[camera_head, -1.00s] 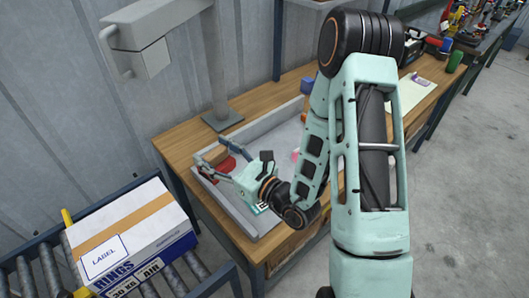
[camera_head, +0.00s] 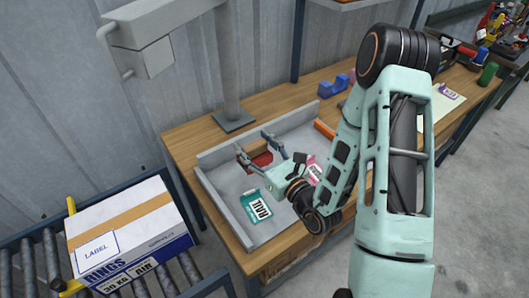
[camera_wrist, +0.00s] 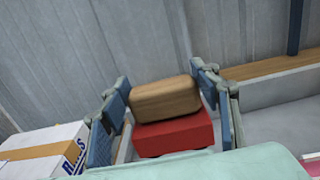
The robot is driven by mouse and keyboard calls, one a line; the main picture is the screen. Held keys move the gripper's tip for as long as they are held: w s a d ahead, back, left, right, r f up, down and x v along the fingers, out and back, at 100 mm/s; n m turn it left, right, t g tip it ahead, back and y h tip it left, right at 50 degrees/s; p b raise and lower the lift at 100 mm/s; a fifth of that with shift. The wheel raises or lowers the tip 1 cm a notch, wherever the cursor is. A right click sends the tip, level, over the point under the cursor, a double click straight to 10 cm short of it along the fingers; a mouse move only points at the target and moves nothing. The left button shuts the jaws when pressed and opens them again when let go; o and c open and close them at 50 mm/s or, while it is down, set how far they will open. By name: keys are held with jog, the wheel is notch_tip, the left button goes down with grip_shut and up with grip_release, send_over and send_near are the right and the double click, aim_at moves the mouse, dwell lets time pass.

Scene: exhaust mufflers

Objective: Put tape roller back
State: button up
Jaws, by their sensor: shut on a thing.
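My gripper (camera_head: 255,143) is over the left part of the grey tray (camera_head: 227,205) on the wooden bench. It is shut on a red block with a brown, rounded wooden-looking top (camera_head: 260,160). In the wrist view my gripper (camera_wrist: 161,82) has its blue-padded fingers on either side of this red block (camera_wrist: 175,137); the brown top lies between the fingertips. I cannot tell for sure whether it is the tape roller. A blue object shaped like a tape dispenser (camera_head: 334,86) stands on the bench behind the tray.
In the tray lie a teal labelled pack (camera_head: 256,206) and a pink labelled pack (camera_head: 313,170). An orange bar (camera_head: 324,130) is at its right. A post (camera_head: 231,75) stands behind the tray. A labelled box (camera_head: 128,235) sits on the roller conveyor at left.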

jog(key=shift+w+f+b, duration=0.5)
jog(key=shift+w+b, duration=0.1)
jog(key=shift+b, duration=2.35)
jog(key=shift+w+b, duration=0.1)
jog(key=shift+b, duration=0.55)
jog(key=b, duration=0.4)
jog(key=shift+w+d+f, duration=0.15)
jog(key=shift+f, duration=0.05)
jog(key=w, duration=0.1)
jog(key=w+f, duration=0.1)
jog(key=w+d, duration=0.1)
jog(key=shift+w+f+b, duration=0.15)
jog(key=shift+w+b, duration=0.05)
jog(key=shift+b, duration=0.15)
jog(key=shift+w+d+f+b, duration=0.2)
jog(key=shift+w+f+b, duration=0.85)
jog(key=shift+f, duration=0.5)
jog(key=shift+w+d+f+b, duration=0.25)
jog(key=shift+w+f+b, duration=0.75)
jog(key=shift+f, duration=0.5)
jog(key=shift+w+d+f+b, duration=0.2)
jog(key=shift+w+f+b, duration=0.8)
jog(key=shift+f, duration=0.55)
jog(key=shift+s, duration=0.1)
